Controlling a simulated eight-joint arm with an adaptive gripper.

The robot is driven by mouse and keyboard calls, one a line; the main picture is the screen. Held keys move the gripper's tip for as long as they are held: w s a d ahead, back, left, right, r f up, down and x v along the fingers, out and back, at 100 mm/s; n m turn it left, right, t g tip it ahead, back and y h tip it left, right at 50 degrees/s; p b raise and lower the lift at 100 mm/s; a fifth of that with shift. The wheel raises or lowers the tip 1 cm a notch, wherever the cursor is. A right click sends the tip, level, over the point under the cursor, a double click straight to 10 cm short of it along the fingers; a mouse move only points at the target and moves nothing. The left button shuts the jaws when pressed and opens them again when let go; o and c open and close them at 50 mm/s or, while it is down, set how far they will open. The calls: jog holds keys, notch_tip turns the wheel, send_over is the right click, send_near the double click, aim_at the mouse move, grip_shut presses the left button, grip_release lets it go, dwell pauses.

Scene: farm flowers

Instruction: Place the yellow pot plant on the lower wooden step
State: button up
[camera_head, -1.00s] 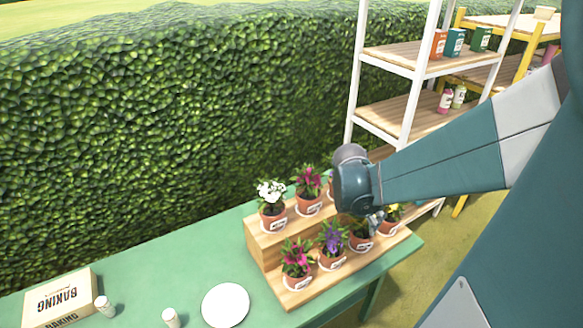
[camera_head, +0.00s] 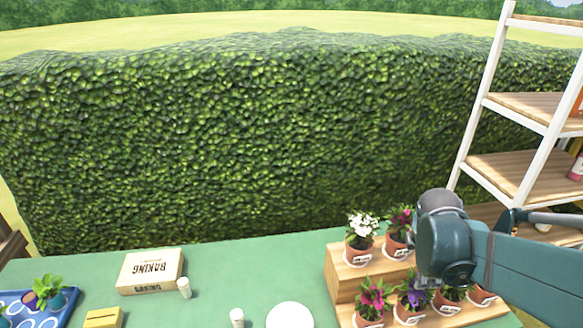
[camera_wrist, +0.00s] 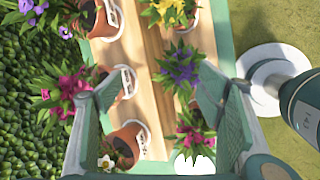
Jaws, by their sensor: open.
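The yellow pot plant (camera_wrist: 174,12) is at the top of the wrist view, its pot standing on the lower wooden step (camera_wrist: 184,108). In the head view its flowers are hidden behind my arm. The lower step (camera_head: 345,312) is the front level of a two-level wooden stand at the right end of the green table. My gripper (camera_wrist: 150,92) is open, with nothing held between its fingers. In the head view my gripper (camera_head: 456,282) hangs over the right part of the stand; its fingertips cannot be made out there.
A purple plant (camera_wrist: 182,68) and a magenta plant (camera_wrist: 196,128) share the lower step. The upper step holds several pots, including a white-flowered one (camera_head: 361,230). A white plate (camera_head: 290,316) and a baking box (camera_head: 150,268) lie left. A hedge (camera_head: 230,140) stands behind.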

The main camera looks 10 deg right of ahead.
jog(key=s+a+r+m+t+y, duration=0.1)
jog(key=s+a+r+m+t, duration=0.1)
jog(key=a+r+m, duration=0.2)
jog(key=s+a+r+m+t+y, duration=0.2)
jog(key=a+r+m, duration=0.2)
jog(key=a+m, duration=0.6)
jog(key=a, duration=0.9)
jog(key=shift+r+m+y, duration=0.25)
jog(key=shift+m+y, duration=0.05)
jog(key=shift+m, duration=0.1)
